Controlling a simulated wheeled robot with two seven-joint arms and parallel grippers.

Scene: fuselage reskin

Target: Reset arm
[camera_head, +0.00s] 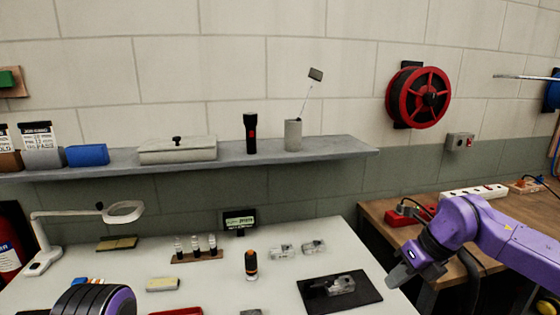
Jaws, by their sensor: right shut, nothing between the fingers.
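My right arm, purple, comes in from the right edge. Its dark grey right gripper (397,278) hangs over the right edge of the white table, beside the black mat, shut with nothing seen in it. Part of my left arm, purple and black, shows at the bottom left. Its gripper is out of the frame.
The white table (215,285) holds a black mat (312,300) with a small metal part, a magnifier lamp (122,212), a vial rack (197,257) and an orange-black tool (251,263). A shelf (340,147) and red reel (418,97) are behind. A wooden bench (385,213) stands right.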

